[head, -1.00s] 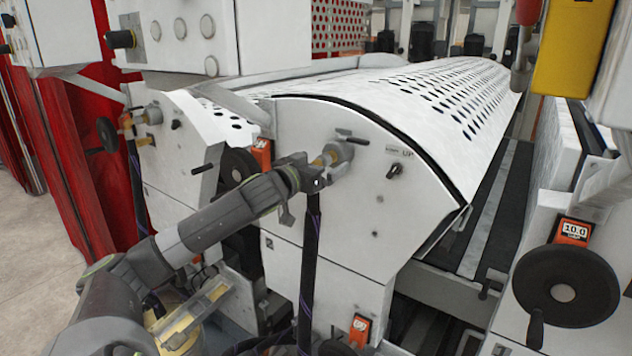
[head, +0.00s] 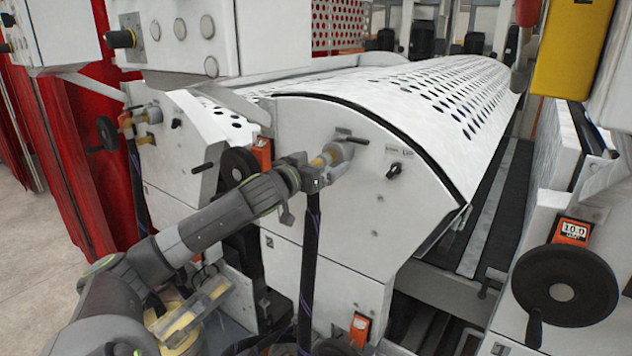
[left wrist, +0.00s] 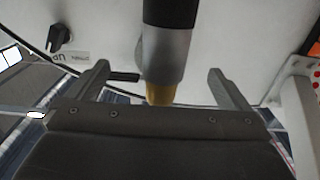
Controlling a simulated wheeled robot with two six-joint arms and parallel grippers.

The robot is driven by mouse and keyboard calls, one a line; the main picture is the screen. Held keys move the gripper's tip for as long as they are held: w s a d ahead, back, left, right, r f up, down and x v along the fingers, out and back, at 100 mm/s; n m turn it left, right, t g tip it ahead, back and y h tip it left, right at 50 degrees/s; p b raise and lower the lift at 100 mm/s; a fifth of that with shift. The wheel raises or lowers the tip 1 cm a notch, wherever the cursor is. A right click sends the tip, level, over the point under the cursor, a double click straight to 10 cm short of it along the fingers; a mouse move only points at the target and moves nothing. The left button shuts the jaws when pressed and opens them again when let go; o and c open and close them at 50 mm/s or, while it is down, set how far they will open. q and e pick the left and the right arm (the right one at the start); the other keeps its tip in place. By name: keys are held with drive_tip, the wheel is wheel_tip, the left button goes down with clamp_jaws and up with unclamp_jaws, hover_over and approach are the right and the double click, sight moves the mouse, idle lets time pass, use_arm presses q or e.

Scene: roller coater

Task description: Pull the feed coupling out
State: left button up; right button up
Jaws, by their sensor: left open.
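The feed coupling (head: 341,153) is a grey and brass fitting on the white end panel of the near roller cover. A dark hose (head: 309,260) hangs down below it. My left gripper (head: 322,177) is at the coupling's outer end, partly overlapping it. In the left wrist view the coupling (left wrist: 167,55) shows as a dark and silver cylinder with a brass end. It stands between the two spread fingers of the gripper (left wrist: 159,72), with a gap on each side. The gripper is open. My right gripper is not in view.
A second, similar fitting (head: 143,116) is on the cover farther left. A larger handwheel (head: 566,286) stands at right.

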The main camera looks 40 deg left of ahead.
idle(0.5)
use_arm(q)
clamp_jaws()
idle(0.5)
drive_tip(key=shift+s+f, duration=0.1)
drive_tip(key=shift+f, duration=0.05)
drive_tip(key=shift+s, duration=0.15)
drive_tip(key=shift+s+d+p, duration=0.2)
drive_tip(key=shift+s+p, duration=0.25)
drive_tip(key=shift+s, duration=0.95)
drive_tip(key=shift+s+d+p, duration=0.15)
drive_tip(key=shift+s+p, duration=0.3)
drive_tip(key=shift+s, duration=0.9)
